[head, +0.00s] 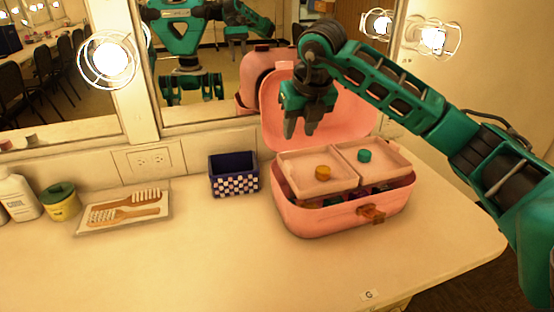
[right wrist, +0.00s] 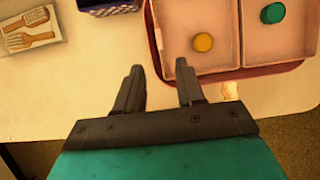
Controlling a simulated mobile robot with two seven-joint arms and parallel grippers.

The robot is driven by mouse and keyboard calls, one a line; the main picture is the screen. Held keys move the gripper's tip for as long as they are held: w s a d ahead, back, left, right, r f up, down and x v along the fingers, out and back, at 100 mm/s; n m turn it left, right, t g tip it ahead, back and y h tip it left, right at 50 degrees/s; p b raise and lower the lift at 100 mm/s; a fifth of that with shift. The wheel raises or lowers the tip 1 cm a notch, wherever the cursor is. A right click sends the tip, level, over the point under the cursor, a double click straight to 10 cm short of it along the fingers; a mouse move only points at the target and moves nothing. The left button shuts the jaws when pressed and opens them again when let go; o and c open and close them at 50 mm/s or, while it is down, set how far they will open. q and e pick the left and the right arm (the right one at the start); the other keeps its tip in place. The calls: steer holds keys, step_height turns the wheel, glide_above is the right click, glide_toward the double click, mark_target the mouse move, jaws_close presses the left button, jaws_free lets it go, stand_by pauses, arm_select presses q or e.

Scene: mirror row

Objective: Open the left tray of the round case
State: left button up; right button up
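The pink round case (head: 340,218) stands on the counter with its lid (head: 352,122) raised. Two pale trays lie side by side across its top. The left tray (head: 300,168) has an orange-yellow knob (head: 323,173); the right tray (head: 390,152) has a teal knob (head: 364,156). In the right wrist view the yellow knob (right wrist: 203,42) and teal knob (right wrist: 273,13) lie beyond the fingers. My right gripper (head: 302,130) is open and empty, above the left tray's back part in the head view and apart from it. My left gripper is not directly in view.
A blue checkered box (head: 234,184) stands left of the case. A mat with brushes (head: 124,207), a green-lidded jar (head: 62,204) and a white bottle (head: 19,195) are farther left. Mirrors and lit bulbs (head: 108,60) line the back.

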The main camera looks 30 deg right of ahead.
mark_target(289, 164)
steer(key=x, duration=1.2)
steer(key=shift+a+f, duration=0.1)
steer(key=shift+f, duration=0.15)
jaws_close()
